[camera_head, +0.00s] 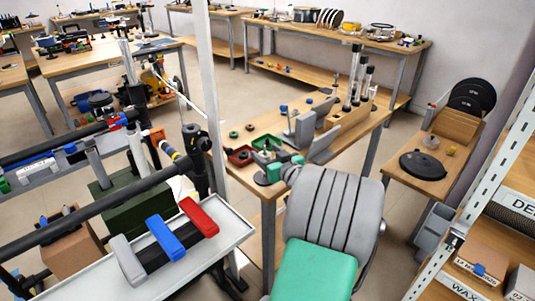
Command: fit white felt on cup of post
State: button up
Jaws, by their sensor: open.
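A small white piece (182,188), which may be the white felt, shows beside a dark upright post-like stand (197,165) at the left of centre. It is too small to tell whether it is felt, or whether it touches the stand. I cannot make out a cup on any post for certain. My gripper cannot be made out in this view.
A pale tray (226,243) with red, blue and grey blocks is at the lower left, beside a thin white upright. A cluttered wooden table (268,188) is behind. Shelving (520,182) is at right.

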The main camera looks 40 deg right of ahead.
jog(key=v, duration=0.8)
jog(key=shift+w, duration=0.1)
jog(key=w+a+n+g+y+p, duration=0.2)
jog(key=a+g+y+p, duration=0.15)
jog(key=a, duration=0.85)
jog(key=w+a+n+g+y+p, duration=0.2)
jog(key=a+g+p, duration=0.15)
jog(key=a, duration=0.75)
jog(key=s+a+r+g+h+p, duration=0.1)
jog(key=s+a+r+g+p, duration=0.1)
jog(key=s+a, duration=0.3)
jog(key=s+a+r+m+g+h+p, duration=0.1)
jog(key=s+a+r+g+p, duration=0.1)
jog(key=s+a, duration=0.3)
jog(key=s+r+g, duration=0.1)
jog(key=s, duration=0.1)
jog(key=shift+s+a+g+p, duration=0.3)
jog(key=shift+a+p, duration=0.05)
jog(key=shift+a, duration=0.05)
